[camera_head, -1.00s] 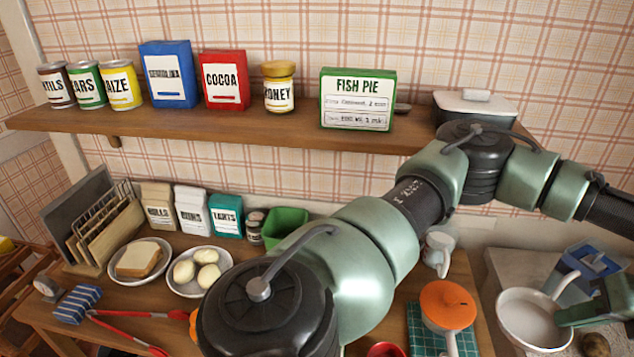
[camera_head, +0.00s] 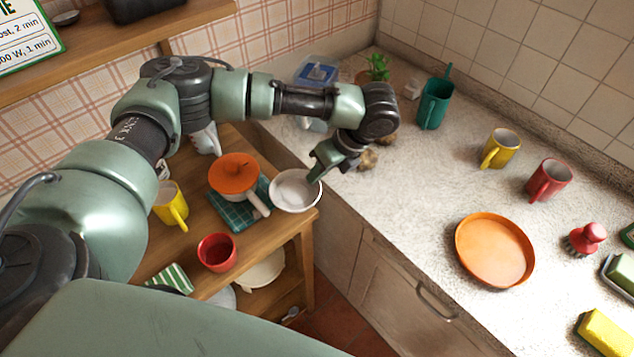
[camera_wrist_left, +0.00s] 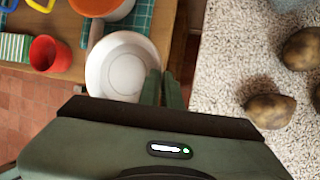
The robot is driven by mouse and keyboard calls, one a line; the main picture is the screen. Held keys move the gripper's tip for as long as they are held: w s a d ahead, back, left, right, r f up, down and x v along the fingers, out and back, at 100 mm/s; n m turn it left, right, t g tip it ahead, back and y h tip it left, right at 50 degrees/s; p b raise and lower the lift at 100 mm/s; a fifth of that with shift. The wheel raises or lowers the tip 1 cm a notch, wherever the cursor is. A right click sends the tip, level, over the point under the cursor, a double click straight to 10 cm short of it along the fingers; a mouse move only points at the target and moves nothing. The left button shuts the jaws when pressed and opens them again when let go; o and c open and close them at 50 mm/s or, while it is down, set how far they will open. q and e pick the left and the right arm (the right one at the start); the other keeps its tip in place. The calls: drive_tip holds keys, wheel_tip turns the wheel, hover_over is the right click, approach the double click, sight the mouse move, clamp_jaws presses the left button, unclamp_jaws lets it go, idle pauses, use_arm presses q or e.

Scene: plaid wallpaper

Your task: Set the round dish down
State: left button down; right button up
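The round dish (camera_head: 296,191) is white and shallow, and looks level. My left gripper (camera_head: 317,172) is shut on its right rim. In the left wrist view the dish (camera_wrist_left: 122,68) lies beside the fingers (camera_wrist_left: 162,88), with its rim at them. In the head view the dish overlaps the right edge of the wooden table (camera_head: 277,235), just right of a green checked cloth (camera_head: 232,216). I cannot tell whether it touches the table. My right gripper is not in view.
An orange-lidded pan (camera_head: 234,174) stands on the cloth, its handle near the dish. A red cup (camera_head: 217,252) and yellow mug (camera_head: 171,205) stand left. The speckled counter (camera_head: 420,170) holds potatoes (camera_head: 369,159) near my gripper and an orange tray (camera_head: 495,250).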

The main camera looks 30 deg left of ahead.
use_arm(q)
drive_tip(key=shift+f+p, duration=0.3)
drive_tip(key=shift+f, duration=2.1)
drive_tip(key=shift+a, duration=0.1)
drive_tip(key=c, duration=1.6)
unclamp_jaws()
